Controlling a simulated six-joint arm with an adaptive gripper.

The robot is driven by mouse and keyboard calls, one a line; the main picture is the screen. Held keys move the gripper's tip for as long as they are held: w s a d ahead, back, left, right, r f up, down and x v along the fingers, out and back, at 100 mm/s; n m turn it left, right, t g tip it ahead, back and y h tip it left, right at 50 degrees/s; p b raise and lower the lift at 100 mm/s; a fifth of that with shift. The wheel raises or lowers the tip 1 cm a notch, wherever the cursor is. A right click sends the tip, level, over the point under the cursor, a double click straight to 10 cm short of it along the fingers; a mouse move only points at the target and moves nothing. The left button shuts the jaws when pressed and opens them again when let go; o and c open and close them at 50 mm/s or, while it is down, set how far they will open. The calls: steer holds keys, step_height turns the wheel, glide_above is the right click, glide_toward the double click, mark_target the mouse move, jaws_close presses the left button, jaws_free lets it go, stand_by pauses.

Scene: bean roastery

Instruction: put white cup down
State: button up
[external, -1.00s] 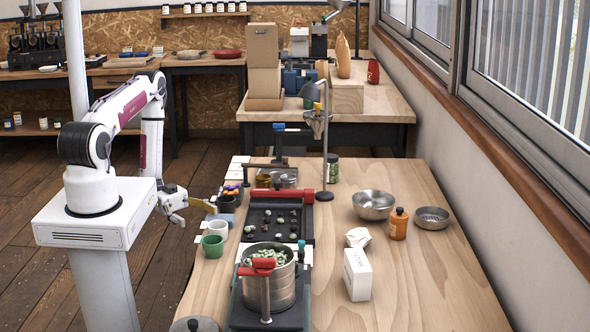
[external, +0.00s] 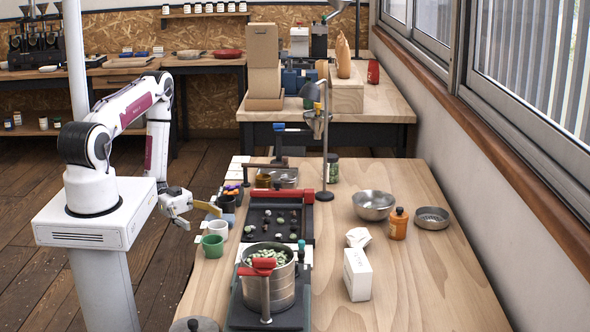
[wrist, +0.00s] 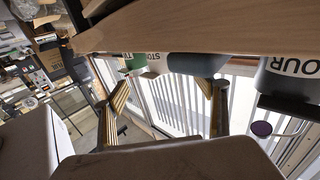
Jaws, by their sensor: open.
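The white cup (external: 218,228) stands upright near the left edge of the wooden table, just behind the green cup (external: 213,246). My gripper (external: 199,214) is open and empty, just left of the white cup and off the table's left side. In the wrist view my gripper's two fingers (wrist: 163,90) are spread wide with nothing between them. The white cup (wrist: 157,63) shows beyond the fingertips, partly cut off by a brown wooden surface, with the green cup (wrist: 134,63) beside it. Part of its lettering is readable.
A black tray with beans (external: 278,222) and a steel pot (external: 283,287) stand to the right. The table's right front is mostly clear.

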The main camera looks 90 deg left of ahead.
mark_target(211, 224)
steer(key=shift+x, duration=2.6)
steer(key=c, duration=1.3)
steer(key=shift+r, duration=0.2)
steer(key=shift+c, duration=0.2)
step_height(211, 224, up, 10)
steer(key=shift+f, duration=0.2)
